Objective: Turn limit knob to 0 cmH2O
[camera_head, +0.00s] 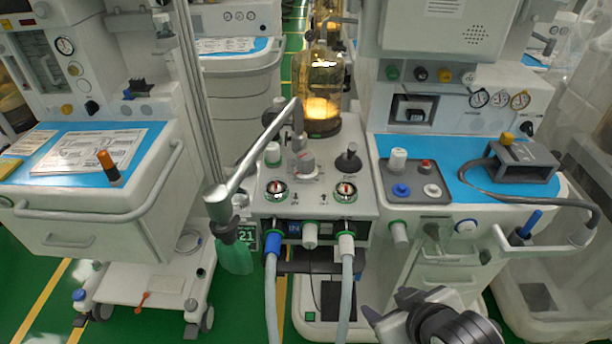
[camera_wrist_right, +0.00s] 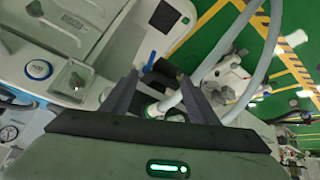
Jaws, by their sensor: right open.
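The absorber panel (camera_head: 318,203) stands in the middle of the head view, with two round gauges (camera_head: 277,190) on its sloped front. On its top are a white knob (camera_head: 272,153), a grey-white knob on a dial plate (camera_head: 305,162), and a black knob (camera_head: 348,161). The labels are too small to read, so I cannot tell which is the limit knob. My right gripper (camera_head: 389,306) is low at the bottom right of centre, below and apart from the panel. The right wrist view shows its fingers (camera_wrist_right: 158,98) spread, with a pale hose behind the gap. My left gripper is out of view.
A bent metal bag arm (camera_head: 255,160) with a green bag (camera_head: 235,257) crosses in front of the panel's left side. Two hoses (camera_head: 346,290) hang from the front ports. A cart with a blue top (camera_head: 455,165) stands right, another cart (camera_head: 110,200) left.

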